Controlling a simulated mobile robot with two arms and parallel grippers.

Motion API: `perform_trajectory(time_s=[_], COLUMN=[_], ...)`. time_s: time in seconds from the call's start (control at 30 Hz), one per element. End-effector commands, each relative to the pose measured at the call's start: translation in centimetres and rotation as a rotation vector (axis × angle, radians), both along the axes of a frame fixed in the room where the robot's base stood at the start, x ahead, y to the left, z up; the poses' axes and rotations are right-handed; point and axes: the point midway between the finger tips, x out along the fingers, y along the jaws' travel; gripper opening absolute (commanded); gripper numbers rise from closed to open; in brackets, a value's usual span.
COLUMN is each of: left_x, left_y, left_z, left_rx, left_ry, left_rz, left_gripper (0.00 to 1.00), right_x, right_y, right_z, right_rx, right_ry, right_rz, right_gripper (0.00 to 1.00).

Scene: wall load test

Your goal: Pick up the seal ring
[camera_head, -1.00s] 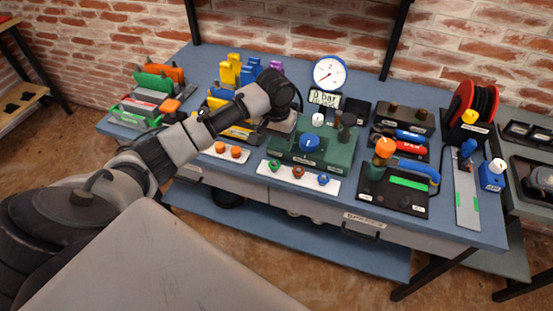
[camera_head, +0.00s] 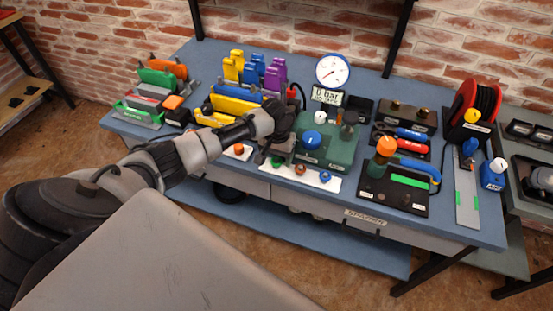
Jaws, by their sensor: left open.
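A white strip (camera_head: 303,176) at the bench's front edge carries small round pieces: a red-brown one (camera_head: 300,169) and a blue one (camera_head: 325,176). A green one (camera_head: 275,162) sits at its left end, close to my gripper. I cannot tell which of these small pieces is the seal ring. My left gripper (camera_head: 264,156) points down over the left end of the strip, open, and its fingertips are small and dark here. Whether it touches anything is unclear. My right gripper is out of view.
A green block with a blue knob (camera_head: 311,140) stands just behind the strip, with a gauge (camera_head: 332,70) at the back. A black panel (camera_head: 394,193) with an orange knob is to the right. Another strip with an orange piece (camera_head: 238,149) is partly behind my arm.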

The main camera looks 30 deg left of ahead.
Motion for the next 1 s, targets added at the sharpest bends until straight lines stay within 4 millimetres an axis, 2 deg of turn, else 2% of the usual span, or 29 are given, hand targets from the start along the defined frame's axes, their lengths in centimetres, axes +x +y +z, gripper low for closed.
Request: perform_trajectory(time_s=[0.2,0.5,0.57,1.0], left_x=[0.0,0.0,0.0,0.04], left_y=[-0.01,0.0,0.0,-0.01], left_z=[-0.12,-0.09,-0.09,0.57], left_rx=[0.0,0.0,0.0,-0.001], left_ry=[-0.001,0.0,0.0,-0.002], left_rz=[-0.001,-0.001,-0.001,-0.001], left_gripper=[0.68,0.22,0.15,0.15], right_x=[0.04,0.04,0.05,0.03], right_y=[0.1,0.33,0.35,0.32], right_z=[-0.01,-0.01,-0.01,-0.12], right_rx=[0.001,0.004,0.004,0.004], right_ry=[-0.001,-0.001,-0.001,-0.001], right_rz=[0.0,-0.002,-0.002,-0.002], right_gripper=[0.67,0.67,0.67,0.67])
